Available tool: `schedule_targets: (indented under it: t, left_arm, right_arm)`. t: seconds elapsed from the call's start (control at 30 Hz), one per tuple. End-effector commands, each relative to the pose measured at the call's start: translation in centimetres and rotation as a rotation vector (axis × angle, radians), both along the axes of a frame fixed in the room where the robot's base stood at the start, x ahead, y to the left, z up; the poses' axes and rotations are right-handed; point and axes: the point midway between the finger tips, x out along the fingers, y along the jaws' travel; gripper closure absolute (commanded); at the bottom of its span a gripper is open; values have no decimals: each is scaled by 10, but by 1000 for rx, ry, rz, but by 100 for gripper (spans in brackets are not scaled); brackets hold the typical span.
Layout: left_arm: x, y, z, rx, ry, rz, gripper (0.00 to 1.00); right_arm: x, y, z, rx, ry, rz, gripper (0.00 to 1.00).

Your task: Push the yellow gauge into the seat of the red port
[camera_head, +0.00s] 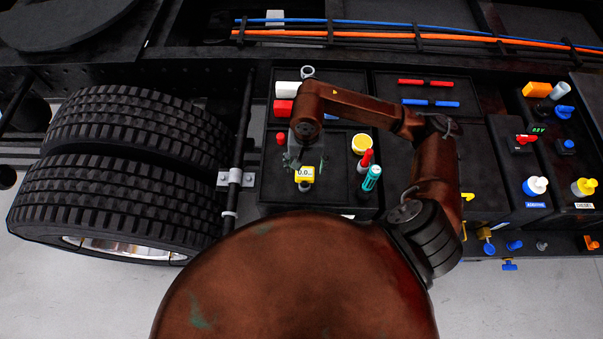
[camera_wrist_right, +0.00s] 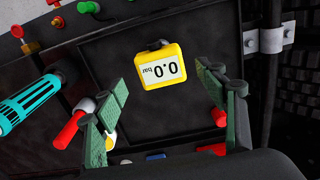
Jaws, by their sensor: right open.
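The yellow gauge (camera_head: 306,174) is a small boxy body with a white display, beside the dark tray's front edge in the head view. In the right wrist view the gauge (camera_wrist_right: 161,67) shows "0.0 bar" upside down, with a dark stem at its upper side. My right gripper (camera_head: 303,160) is above it, open. A red fitting (camera_wrist_right: 24,44), possibly the red port, shows at the upper left. My left gripper is not in view.
A teal tool (camera_head: 371,178), a red-handled tool (camera_head: 366,159) and a yellow round container (camera_head: 362,144) stand right of the gauge. Large tyres (camera_head: 115,195) are left. A green fitting (camera_wrist_right: 88,7) is near the red one.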

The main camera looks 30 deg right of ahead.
Motion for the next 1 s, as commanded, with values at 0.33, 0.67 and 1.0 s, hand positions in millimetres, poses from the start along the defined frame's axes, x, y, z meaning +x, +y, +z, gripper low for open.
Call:
schedule_targets:
  t: [0.33, 0.67, 1.0]
  left_arm:
    - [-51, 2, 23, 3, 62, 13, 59]
    - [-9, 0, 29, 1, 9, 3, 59]
    - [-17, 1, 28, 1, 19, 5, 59]
  right_arm:
    - [2, 4, -38, 4, 6, 6, 35]
    - [3, 2, -62, 1, -1, 6, 35]
    - [3, 1, -61, 1, -1, 5, 51]
